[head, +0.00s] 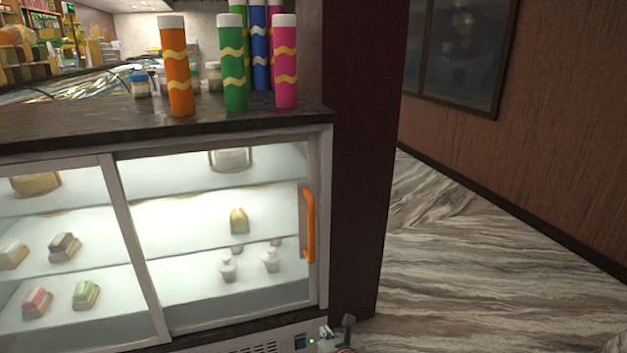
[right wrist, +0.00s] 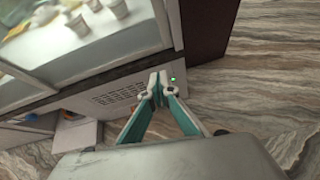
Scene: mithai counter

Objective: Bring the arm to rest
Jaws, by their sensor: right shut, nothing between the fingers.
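My right gripper (right wrist: 158,82) shows in the right wrist view with its two teal-sided fingers meeting at the tips. It is shut and holds nothing. It is low in front of the cabinet's vented base panel (right wrist: 118,95); I cannot tell the exact gap. In the head view only a small part of my right gripper (head: 342,338) shows at the bottom edge, by the cabinet's lower right corner. My left gripper is in neither view.
A glass display cabinet (head: 222,148) with an orange handle (head: 308,225) holds several sweets. Orange (head: 178,70), green (head: 234,65), blue and pink (head: 285,65) tubes stand on its top. A dark pillar (head: 360,150) adjoins it. The marble floor (head: 450,270) at right is clear.

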